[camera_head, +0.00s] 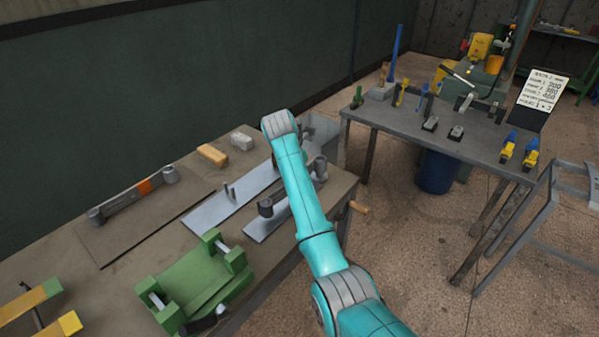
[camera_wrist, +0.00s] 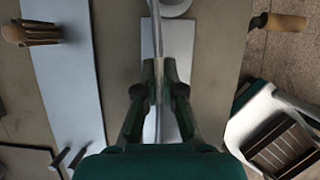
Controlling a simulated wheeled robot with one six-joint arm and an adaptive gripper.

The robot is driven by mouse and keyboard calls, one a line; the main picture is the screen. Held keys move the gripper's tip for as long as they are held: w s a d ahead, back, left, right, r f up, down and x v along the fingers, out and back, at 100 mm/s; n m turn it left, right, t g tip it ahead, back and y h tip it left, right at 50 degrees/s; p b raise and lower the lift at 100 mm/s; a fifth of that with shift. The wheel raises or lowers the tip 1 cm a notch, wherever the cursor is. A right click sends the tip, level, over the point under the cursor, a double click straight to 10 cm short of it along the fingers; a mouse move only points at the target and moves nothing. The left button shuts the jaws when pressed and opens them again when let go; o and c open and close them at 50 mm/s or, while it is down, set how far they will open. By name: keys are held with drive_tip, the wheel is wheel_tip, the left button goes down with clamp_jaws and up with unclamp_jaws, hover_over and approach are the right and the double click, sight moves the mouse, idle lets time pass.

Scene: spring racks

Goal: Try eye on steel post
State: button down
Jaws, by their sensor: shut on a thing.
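My gripper (camera_wrist: 159,72) is shut on a thin grey curved strip, seen edge-on in the wrist view (camera_wrist: 156,35); it looks like a spring leaf. The strip runs up past the picture's top edge, so its eye end is not clear there. A grey round post or cylinder (camera_wrist: 172,7) is cut off at the top, just right of the strip. I cannot tell if they touch. In the head view my arm hides the gripper. Grey cylinders stand at the ends of a narrow steel plate, one near (camera_head: 266,207) and one far (camera_head: 319,167).
A wider plate (camera_head: 232,205) carries two pins. A green fixture (camera_head: 207,278) stands in front. A wooden handle (camera_head: 358,207) juts from the bench edge. A second table (camera_head: 450,145) holds tools and a sign.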

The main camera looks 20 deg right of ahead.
drive_tip(key=shift+a+f, duration=0.15)
drive_tip(key=shift+f, duration=0.55)
drive_tip(key=shift+f, duration=0.3)
drive_tip(key=c, duration=1.4)
unclamp_jaws()
drive_tip(key=shift+o, duration=0.9)
drive_tip(key=shift+w+a+f, duration=0.1)
drive_tip(key=w+v, duration=0.1)
drive_tip(key=v, duration=1.1)
drive_tip(key=shift+a, duration=0.35)
